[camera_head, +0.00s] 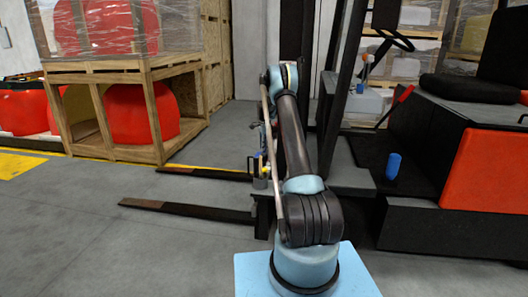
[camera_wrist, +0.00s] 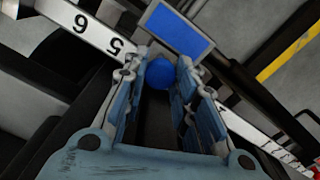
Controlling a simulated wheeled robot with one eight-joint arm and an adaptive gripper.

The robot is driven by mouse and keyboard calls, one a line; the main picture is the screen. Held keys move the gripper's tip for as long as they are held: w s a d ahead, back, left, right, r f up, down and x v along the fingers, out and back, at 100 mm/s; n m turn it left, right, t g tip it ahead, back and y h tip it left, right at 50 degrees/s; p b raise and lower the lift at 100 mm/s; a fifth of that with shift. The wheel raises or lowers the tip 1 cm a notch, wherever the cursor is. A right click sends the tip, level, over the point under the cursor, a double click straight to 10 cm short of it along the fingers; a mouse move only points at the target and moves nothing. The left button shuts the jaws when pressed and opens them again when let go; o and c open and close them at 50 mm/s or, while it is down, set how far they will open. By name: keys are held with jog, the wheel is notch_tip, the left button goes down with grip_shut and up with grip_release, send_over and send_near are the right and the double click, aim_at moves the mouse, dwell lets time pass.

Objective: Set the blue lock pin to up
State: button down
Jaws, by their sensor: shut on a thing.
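The blue lock pin (camera_wrist: 160,73) shows as a round blue knob in the wrist view. It sits between the fingertips of my gripper (camera_wrist: 159,80), which is shut on it. The pin's lower part is hidden, so I cannot tell whether it is up or down. In the head view my gripper (camera_head: 260,172) is small and partly hidden by my arm, at the forklift's carriage beside the fork bases.
A blue rectangular plate (camera_wrist: 180,27) and a numbered white scale bar (camera_wrist: 98,32) are close to the fingers. Two forks (camera_head: 190,210) reach left over the floor. The forklift body (camera_head: 455,220) stands right. Wooden crates (camera_head: 130,120) with red nosecones stand back left.

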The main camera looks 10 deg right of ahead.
jog(key=shift+r, duration=0.75)
jog(key=c, duration=1.2)
grip_release()
jog(key=shift+c, duration=0.2)
jog(key=shift+r, duration=0.1)
notch_tip(320, 180, up, 12)
